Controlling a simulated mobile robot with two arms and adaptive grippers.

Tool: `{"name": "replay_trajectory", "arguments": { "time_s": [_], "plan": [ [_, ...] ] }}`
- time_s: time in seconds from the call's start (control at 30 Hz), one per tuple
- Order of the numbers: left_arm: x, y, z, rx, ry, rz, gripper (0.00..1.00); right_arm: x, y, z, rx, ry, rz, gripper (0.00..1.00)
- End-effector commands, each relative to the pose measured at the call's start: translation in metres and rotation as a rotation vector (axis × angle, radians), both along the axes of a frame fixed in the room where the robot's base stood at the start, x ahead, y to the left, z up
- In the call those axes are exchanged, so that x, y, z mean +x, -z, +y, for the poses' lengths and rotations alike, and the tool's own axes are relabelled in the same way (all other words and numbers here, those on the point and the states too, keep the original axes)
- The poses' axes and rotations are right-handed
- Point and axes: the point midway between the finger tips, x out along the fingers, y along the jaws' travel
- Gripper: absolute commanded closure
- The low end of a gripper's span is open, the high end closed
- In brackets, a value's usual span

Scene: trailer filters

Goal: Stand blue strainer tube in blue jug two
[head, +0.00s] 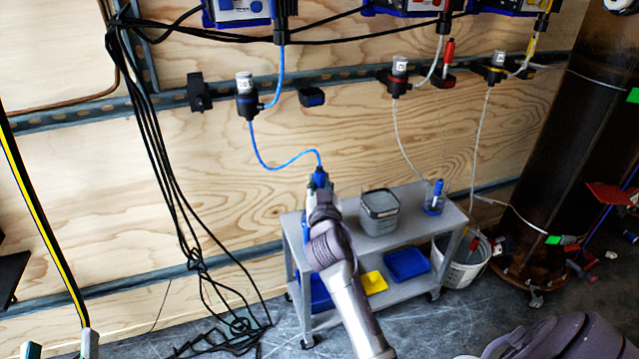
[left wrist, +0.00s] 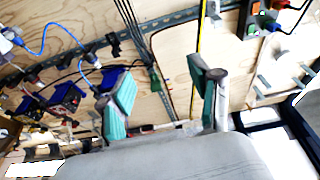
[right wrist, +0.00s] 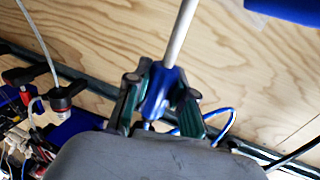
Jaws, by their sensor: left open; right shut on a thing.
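My right gripper (head: 318,188) is shut on the blue body of the strainer tube (head: 320,174), above the left part of a grey cart. A thin blue hose runs from it up to a pump on the wall. In the right wrist view the fingers (right wrist: 160,105) clamp the blue body (right wrist: 162,88), and a pale tube (right wrist: 181,35) extends away from it. My left gripper (left wrist: 161,80) is open and empty in the left wrist view, away from the cart. A blue object (head: 305,228) shows partly behind my right arm; I cannot tell if it is blue jug two.
A white bucket (head: 461,268) stands right. Black cables (head: 165,165) hang left.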

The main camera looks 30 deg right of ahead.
Motion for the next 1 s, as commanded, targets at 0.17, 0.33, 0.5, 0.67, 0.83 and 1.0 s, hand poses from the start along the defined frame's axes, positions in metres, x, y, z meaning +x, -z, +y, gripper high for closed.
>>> {"name": "replay_trajectory", "arguments": {
  "time_s": [0.17, 0.33, 0.5, 0.67, 0.83, 1.0],
  "plan": [
    [-0.001, -0.004, 0.0, -0.006, 0.001, -0.02, 0.37, 0.0, 0.0, 0.0, 0.0, 0.0, -0.001, 1.0],
    [-0.001, -0.005, -0.001, -0.009, 0.002, -0.032, 0.37, 0.0, 0.001, 0.0, 0.0, 0.0, -0.001, 1.0],
    [-0.002, -0.009, -0.001, -0.014, 0.003, -0.05, 0.37, 0.0, 0.002, 0.0, 0.0, 0.0, -0.001, 1.0],
    [-0.002, -0.011, -0.001, -0.017, 0.004, -0.062, 0.37, 0.0, 0.003, 0.0, -0.001, 0.0, -0.002, 1.0],
    [-0.003, -0.013, -0.001, -0.021, 0.005, -0.079, 0.37, 0.0, 0.003, 0.0, -0.001, 0.0, -0.002, 1.0],
    [-0.003, -0.016, -0.002, -0.025, 0.006, -0.093, 0.37, 0.0, 0.004, 0.0, -0.001, 0.0, -0.002, 1.0]
  ]
}}
